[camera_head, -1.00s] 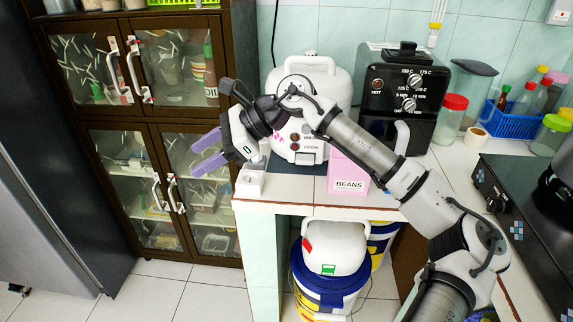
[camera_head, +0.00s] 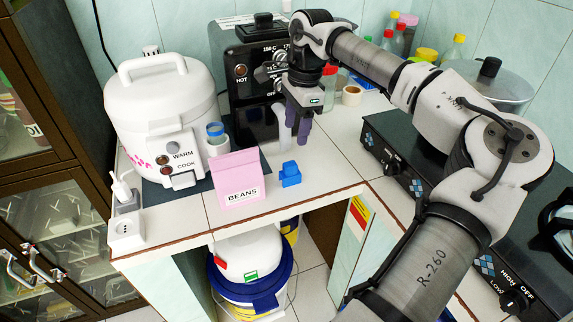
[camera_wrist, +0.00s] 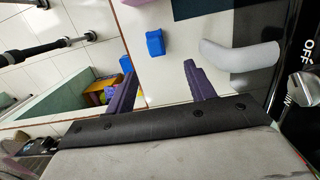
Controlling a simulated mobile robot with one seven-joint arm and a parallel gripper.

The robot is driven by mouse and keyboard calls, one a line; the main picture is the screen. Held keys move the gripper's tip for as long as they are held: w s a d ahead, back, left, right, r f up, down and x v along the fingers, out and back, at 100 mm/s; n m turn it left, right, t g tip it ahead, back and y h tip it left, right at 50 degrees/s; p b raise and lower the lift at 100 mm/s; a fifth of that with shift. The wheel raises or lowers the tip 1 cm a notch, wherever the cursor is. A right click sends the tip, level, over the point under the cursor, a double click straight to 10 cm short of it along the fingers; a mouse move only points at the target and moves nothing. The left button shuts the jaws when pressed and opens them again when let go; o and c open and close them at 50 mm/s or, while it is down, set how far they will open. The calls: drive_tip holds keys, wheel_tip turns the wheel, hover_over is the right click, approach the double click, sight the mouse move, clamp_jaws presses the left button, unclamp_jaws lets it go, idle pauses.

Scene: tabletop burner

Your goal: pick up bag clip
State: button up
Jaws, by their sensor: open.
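The bag clip, a small blue piece (camera_head: 290,174), lies on the white tiled counter just right of the pink BEANS bag (camera_head: 238,178). It also shows in the wrist view as a blue block (camera_wrist: 155,43), beyond my fingers. My gripper (camera_head: 293,137) points down, above and behind the clip in the head view, in front of the black air fryer. My gripper (camera_wrist: 158,82) is open with purple fingers and nothing between them; the clip is apart from both fingertips.
A white rice cooker (camera_head: 165,115) stands left, with a blue-topped jar (camera_head: 216,138) beside it. The black air fryer (camera_head: 247,90), with its pale handle (camera_wrist: 240,54), is close to my gripper. A black burner (camera_head: 405,165) stands at right. The counter's front edge is near the clip.

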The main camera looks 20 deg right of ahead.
sight(291, 164)
drive_tip(key=f, duration=0.4)
drive_tip(key=a+f+p, duration=0.1)
drive_tip(key=f, duration=0.3)
drive_tip(key=f+p, duration=0.1)
drive_tip(key=f, duration=0.3)
drive_tip(key=shift+s+a+f, duration=0.1)
drive_tip(key=shift+s+a, duration=0.25)
drive_tip(key=shift+s, duration=0.05)
drive_tip(key=shift+c, duration=0.2)
drive_tip(key=c, duration=0.9)
